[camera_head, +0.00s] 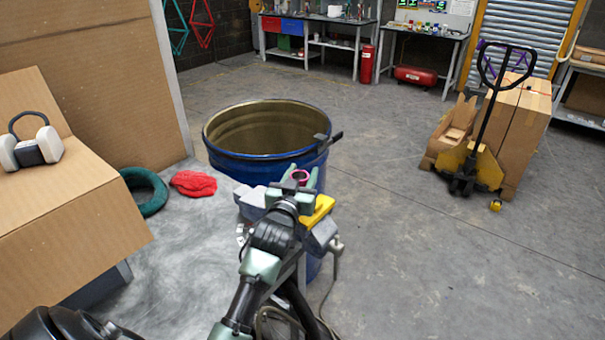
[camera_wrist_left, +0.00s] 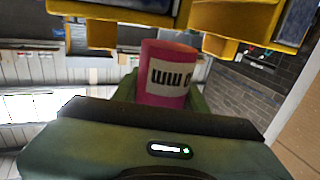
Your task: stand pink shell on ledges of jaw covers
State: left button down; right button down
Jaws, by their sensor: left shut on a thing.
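The pink shell (camera_wrist_left: 168,75) is a short pink cylinder with a pale band and dark lettering in the left wrist view. In the head view only a small pink part of it (camera_head: 300,176) shows between the fingers. My left gripper (camera_head: 301,175) is shut on it and holds it close to a vise (camera_head: 322,236). The yellow jaw covers (camera_head: 319,209) show just beyond and right of my wrist. In the left wrist view they are two yellow pieces (camera_wrist_left: 240,22) with a gap between, beside the shell's end. I cannot tell whether shell and covers touch. My right gripper is not in view.
A large blue drum (camera_head: 265,165) stands just behind the vise. A pallet jack (camera_head: 478,165) stands right; the floor between is clear.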

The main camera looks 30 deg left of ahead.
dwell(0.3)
pick_arm(q)
jog(key=shift+f+b, duration=1)
jog(key=shift+f, duration=0.65)
jog(key=c, duration=0.7)
grip_release()
jog(key=shift+s+d+f, duration=0.1)
jog(key=shift+s+f, duration=0.05)
jog(key=shift+s, duration=0.15)
jog(key=b+v, duration=0.1)
jog(key=v, duration=0.6)
jog(key=shift+b, duration=0.4)
